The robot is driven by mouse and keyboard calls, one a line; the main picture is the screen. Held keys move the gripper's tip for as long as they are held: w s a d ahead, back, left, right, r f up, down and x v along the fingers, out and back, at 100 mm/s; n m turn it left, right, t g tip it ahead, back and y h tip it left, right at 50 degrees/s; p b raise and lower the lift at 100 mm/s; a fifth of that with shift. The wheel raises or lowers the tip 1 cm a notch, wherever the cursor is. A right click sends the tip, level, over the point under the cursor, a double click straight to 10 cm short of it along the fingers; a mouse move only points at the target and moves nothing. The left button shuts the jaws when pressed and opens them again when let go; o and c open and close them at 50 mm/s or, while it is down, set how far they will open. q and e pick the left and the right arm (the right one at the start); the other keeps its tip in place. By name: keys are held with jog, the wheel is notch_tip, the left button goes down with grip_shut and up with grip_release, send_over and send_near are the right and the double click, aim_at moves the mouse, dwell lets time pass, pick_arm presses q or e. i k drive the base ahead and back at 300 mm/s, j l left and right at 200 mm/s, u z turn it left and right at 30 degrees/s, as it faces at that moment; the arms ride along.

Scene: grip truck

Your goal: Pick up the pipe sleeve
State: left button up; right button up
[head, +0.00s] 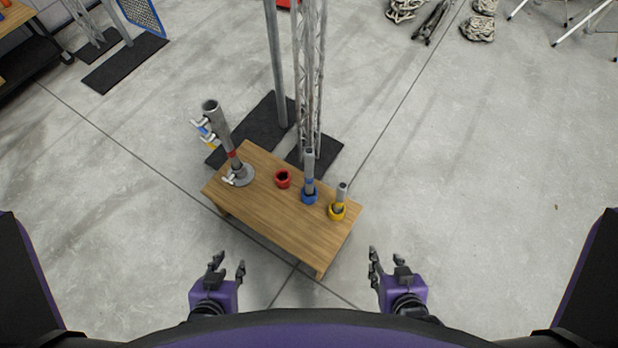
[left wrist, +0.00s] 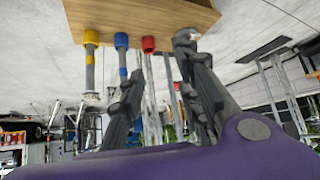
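A short red sleeve (head: 283,179) stands empty on the wooden table, with its dark opening facing up. A blue sleeve (head: 309,197) and a yellow sleeve (head: 337,212) stand to its right, each with a grey pipe rising from it. In the upside-down left wrist view the red sleeve (left wrist: 148,44), blue sleeve (left wrist: 121,40) and yellow sleeve (left wrist: 91,38) appear beyond my fingers. My left gripper (head: 228,266) is open and empty, short of the table's near edge. My right gripper (head: 384,259) is open and empty, to the right of the table's near corner.
The wooden table (head: 270,212) stands at an angle. A tall grey pipe (head: 218,126) with a red band stands in a round flange (head: 240,176) at its left end. A lattice truss (head: 310,75) rises behind it. Floor on the right is clear.

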aim_at(211, 108)
jog(key=i+j, duration=0.1)
jog(key=j, duration=0.35)
jog(key=i+j, duration=0.1)
jog(key=j, duration=0.35)
jog(key=i+j+u, duration=0.1)
jog(key=j, duration=0.35)
